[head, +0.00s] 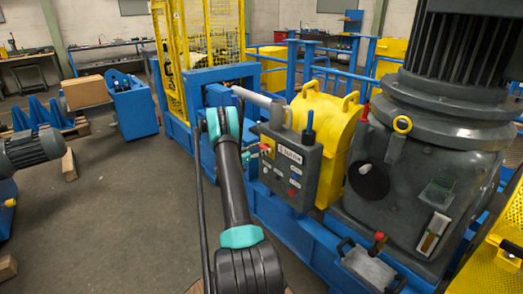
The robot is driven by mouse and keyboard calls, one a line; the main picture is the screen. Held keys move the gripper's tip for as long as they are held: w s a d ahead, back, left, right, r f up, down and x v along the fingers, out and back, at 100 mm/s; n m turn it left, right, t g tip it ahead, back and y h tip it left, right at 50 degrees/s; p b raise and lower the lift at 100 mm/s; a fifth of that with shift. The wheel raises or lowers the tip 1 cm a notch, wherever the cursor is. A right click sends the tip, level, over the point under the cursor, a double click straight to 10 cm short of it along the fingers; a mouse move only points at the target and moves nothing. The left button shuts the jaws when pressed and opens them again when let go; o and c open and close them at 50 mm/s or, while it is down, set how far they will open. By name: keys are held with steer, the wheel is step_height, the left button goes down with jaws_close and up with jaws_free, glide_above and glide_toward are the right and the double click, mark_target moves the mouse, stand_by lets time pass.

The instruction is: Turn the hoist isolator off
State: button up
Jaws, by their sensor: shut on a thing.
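A dark grey control box (308,176) stands on the blue frame right of my arm. It carries a white label, which is too small to read surely, and small buttons. At its upper left is the hoist isolator (266,148), a small red and yellow switch. My gripper (257,150) is at this switch and shut on its handle. My wrist and forearm hide most of the gripper from the left. The exact angle of the handle cannot be told at this size.
A large grey motor and gearbox (440,140) stands close on the right, beside a yellow cover (335,120). A yellow mesh cage (205,50) stands behind. Floor at left is partly clear.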

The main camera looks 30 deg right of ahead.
steer(key=shift+n, duration=0.4)
steer(key=n, duration=0.3)
steer(key=shift+w+n, duration=0.1)
steer(key=shift+n, duration=0.2)
steer(key=n, duration=0.9)
steer(key=shift+w+f, duration=0.1)
steer(key=shift+w, duration=0.05)
steer(key=shift+f+n, duration=0.1)
steer(key=shift+n, duration=2.2)
steer(key=shift+a, duration=0.1)
steer(key=o, duration=1.2)
steer(key=shift+c, duration=0.2)
